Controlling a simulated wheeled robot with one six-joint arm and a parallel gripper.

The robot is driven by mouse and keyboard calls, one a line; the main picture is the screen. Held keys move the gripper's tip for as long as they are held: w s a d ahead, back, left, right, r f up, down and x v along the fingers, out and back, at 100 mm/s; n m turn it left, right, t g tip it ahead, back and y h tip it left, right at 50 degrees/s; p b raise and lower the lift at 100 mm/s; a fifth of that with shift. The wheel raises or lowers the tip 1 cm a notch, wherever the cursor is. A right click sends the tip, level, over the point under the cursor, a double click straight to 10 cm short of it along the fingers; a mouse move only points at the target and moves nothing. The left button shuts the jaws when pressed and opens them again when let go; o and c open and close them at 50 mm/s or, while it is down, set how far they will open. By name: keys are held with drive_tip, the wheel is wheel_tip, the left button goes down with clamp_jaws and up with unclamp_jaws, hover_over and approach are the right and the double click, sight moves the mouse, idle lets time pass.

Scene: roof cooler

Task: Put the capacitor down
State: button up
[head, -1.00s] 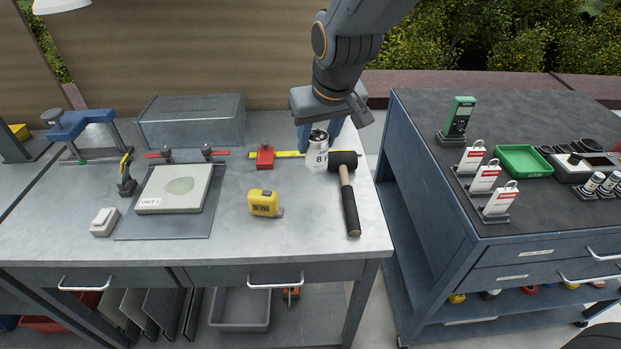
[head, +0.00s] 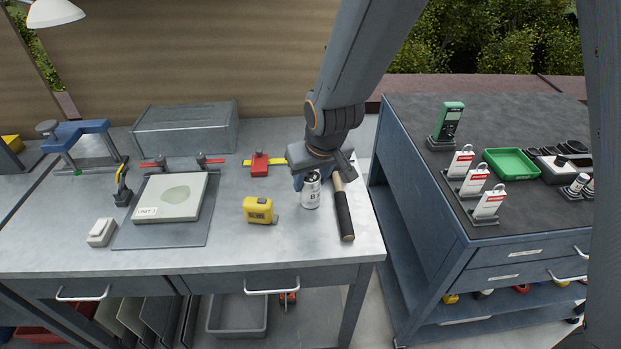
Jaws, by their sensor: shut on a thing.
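The capacitor (head: 311,193) is a small silvery-white can with dark print, upright at the right part of the grey workbench (head: 210,254). My gripper (head: 312,180) is above it and shut on its upper end. The capacitor is close to the bench top, between the yellow tape measure and the hammer. I cannot tell whether its base touches the bench. The fingertips are partly hidden behind the capacitor and the gripper body.
A hammer (head: 343,213) lies just right of the capacitor, its head hidden by my gripper. A yellow tape measure (head: 258,210) sits to the left. A red clamp (head: 260,165) lies behind. The bench front is clear. A dark cart (head: 420,201) stands right.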

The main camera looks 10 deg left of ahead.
drive_tip(key=o, duration=1.3)
drive_tip(key=shift+f, duration=0.1)
drive_tip(key=shift+s+d+r, duration=0.1)
drive_tip(key=shift+r, duration=0.5)
drive_tip(key=b+v, duration=0.2)
drive_tip(key=v, duration=0.9)
